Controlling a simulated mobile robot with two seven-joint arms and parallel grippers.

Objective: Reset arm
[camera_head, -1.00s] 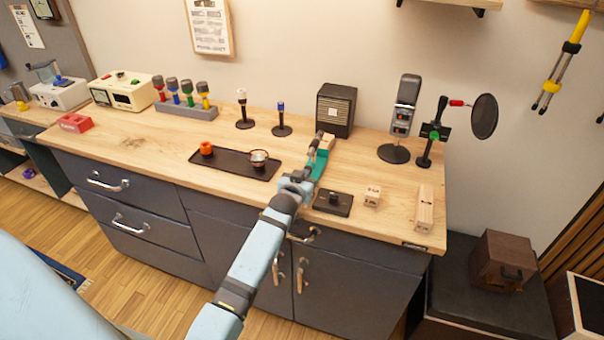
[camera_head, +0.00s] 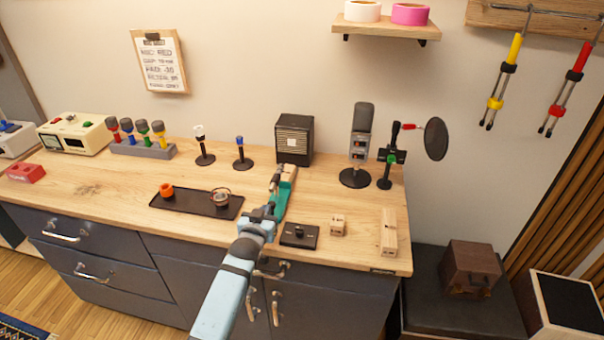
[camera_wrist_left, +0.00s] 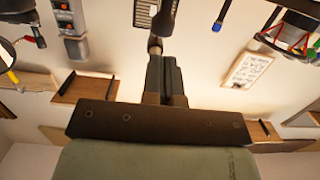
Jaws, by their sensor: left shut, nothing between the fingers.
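My left arm (camera_head: 228,285) reaches in from the bottom of the head view over the bench's front edge. Contact with the stand cannot be told. My right gripper is in neither view.
The wooden bench (camera_head: 90,185) holds a dark tray (camera_head: 190,203) with an orange piece and a metal cup. A black switch box (camera_head: 299,235), wooden blocks (camera_head: 389,232), a microphone (camera_head: 361,140) and a small speaker (camera_head: 294,138) stand around. The bench's left part has bare room.

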